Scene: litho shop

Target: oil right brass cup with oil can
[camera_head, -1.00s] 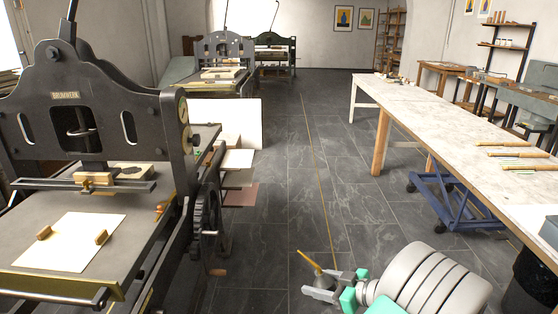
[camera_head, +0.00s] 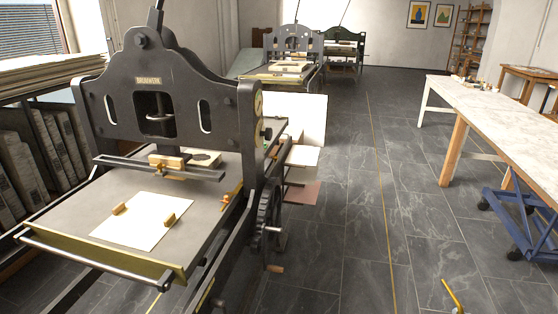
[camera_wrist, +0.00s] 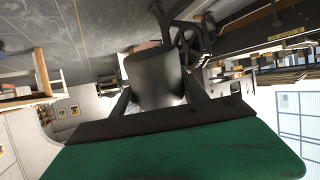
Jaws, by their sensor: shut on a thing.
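The oil can (camera_wrist: 155,78) is a dark grey cylinder in the wrist view. My gripper (camera_wrist: 160,100) is shut on it, with a dark finger at each side. In the head view only the can's thin yellow spout (camera_head: 453,296) shows at the bottom right, over the floor; my gripper is out of that frame. The black press (camera_head: 165,110) stands at left, well away from the spout. I cannot tell which is the right brass cup.
A paper sheet (camera_head: 143,221) with two small blocks lies on the press bed. A crank wheel (camera_head: 267,215) juts from the press's right side. A long table (camera_head: 500,110) and blue trolley (camera_head: 515,220) stand right. The floor (camera_head: 350,230) between is clear.

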